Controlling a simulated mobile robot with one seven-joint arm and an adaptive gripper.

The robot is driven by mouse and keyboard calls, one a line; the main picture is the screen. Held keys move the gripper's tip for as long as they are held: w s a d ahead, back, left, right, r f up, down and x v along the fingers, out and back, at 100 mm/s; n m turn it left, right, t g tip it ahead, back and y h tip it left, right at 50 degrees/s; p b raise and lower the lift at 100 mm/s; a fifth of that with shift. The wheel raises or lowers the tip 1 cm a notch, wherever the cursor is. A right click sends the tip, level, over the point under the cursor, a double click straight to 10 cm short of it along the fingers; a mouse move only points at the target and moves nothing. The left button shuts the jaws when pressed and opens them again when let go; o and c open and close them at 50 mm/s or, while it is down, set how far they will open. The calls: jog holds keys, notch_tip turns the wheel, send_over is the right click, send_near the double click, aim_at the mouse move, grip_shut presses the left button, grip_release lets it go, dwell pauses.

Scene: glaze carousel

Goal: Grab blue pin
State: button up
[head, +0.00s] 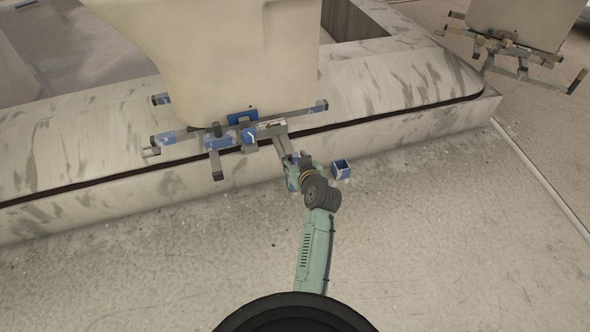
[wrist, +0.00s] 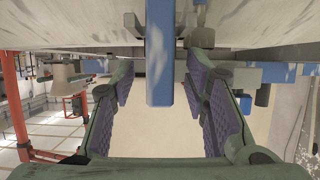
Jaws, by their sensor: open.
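In the wrist view, a blue pin (wrist: 160,55), a square bar, stands in the middle of the picture. It shows between the two purple-padded fingers of my gripper (wrist: 157,88). The fingers are spread, with a visible gap on both sides of the pin. I cannot tell how deep the pin lies between them. In the head view, my gripper (head: 292,168) is at the outer end of a grey bar (head: 283,146) of the carrier. The fingertips are too small there to make out, and I cannot tell which blue part there is this pin.
A large beige ceramic piece (head: 225,55) stands on the carrier above the stained carousel ledge (head: 400,80). Other blue blocks (head: 218,142) sit on the carrier. A blue open-topped square piece (head: 341,169) is right of my gripper. Open floor (head: 440,230) lies in front.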

jog(key=shift+c, duration=0.6)
grip_shut()
